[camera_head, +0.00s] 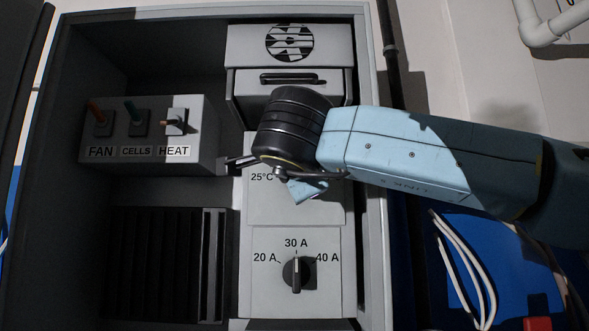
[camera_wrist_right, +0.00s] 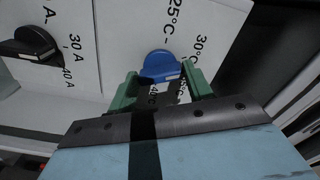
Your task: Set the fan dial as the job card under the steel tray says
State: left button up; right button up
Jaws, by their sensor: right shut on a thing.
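The blue dial (camera_wrist_right: 160,66) stands on a pale panel marked 25°C and 30°C, with another mark partly covered. My right gripper (camera_wrist_right: 163,82) has its green fingers on either side of this dial and is shut on it. A white mark shows on the dial's edge; I cannot tell which label it points to. In the head view my right gripper (camera_head: 290,175) is in front of the 25°C panel (camera_head: 292,211), and my wrist hides most of the dial. My left gripper is out of view. No steel tray or job card shows.
Below is a black dial (camera_head: 297,273) marked 20 A, 30 A and 40 A, its pointer up near 30 A. At left, a switch box (camera_head: 150,137) carries FAN, CELLS and HEAT levers. A round fan grille (camera_head: 289,42) sits above. Cabinet walls enclose the panels.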

jog(key=shift+f+n, duration=0.1)
jog(key=shift+n, duration=0.4)
jog(key=o, duration=1)
jog(key=s+b, duration=0.3)
jog(key=s, duration=1)
jog(key=shift+s, duration=0.2)
